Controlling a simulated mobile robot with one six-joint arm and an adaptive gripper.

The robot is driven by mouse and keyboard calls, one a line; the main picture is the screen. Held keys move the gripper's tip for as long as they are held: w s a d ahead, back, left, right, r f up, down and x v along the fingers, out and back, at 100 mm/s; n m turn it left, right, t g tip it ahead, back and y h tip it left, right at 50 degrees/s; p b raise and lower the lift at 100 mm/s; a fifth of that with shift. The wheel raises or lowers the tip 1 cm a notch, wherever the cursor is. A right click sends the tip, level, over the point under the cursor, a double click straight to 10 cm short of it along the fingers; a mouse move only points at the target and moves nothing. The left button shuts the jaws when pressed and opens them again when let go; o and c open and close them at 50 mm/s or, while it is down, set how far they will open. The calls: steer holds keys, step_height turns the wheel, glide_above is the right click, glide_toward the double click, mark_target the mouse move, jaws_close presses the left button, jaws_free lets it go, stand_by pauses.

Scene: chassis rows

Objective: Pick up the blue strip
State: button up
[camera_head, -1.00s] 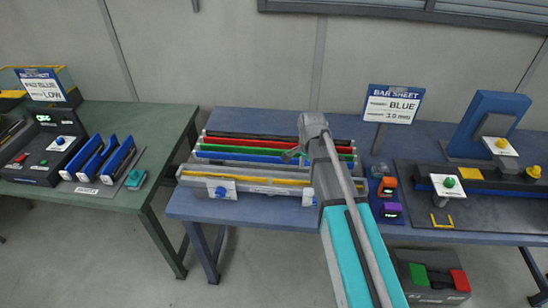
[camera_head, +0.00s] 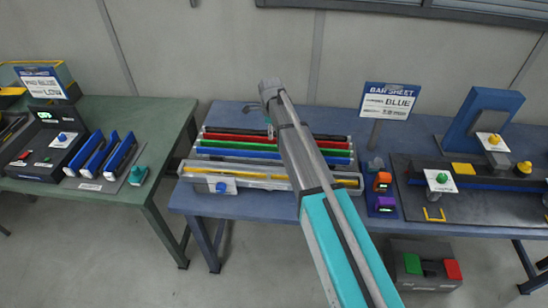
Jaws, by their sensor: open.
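The blue strip (camera_head: 232,153) is a long thin bar lying in a rack on the blue table. It is the nearest of the coloured bars, just in front of the green strip (camera_head: 235,145). My arm crosses in front of its middle, and its right part shows again beyond the arm. My gripper (camera_head: 269,129) is small and partly hidden at the arm's far end. It is open, above the rack near the red strip (camera_head: 222,137), behind the blue strip in the picture. Its height above the strips is hard to tell.
A grey trough (camera_head: 255,181) with a yellow bar and a blue knob lies in front of the strips. A BAR SHEET sign (camera_head: 388,101) reading BLUE stands right of the rack. Small orange (camera_head: 382,181) and purple (camera_head: 385,203) devices stand nearby. A fixture (camera_head: 470,190) occupies the table's right.

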steer(key=shift+f, duration=0.15)
steer(key=b, duration=0.9)
glide_above(272, 162)
steer(key=f, duration=0.5)
steer(key=w+f, duration=0.1)
steer(key=f, duration=0.2)
steer(key=shift+a+f, duration=0.1)
steer(key=shift+f, duration=0.1)
steer(key=shift+f, duration=0.1)
steer(key=shift+s+f+b, duration=0.2)
steer(key=shift+f+b, duration=2.2)
steer(key=shift+f, duration=0.1)
jaws_close()
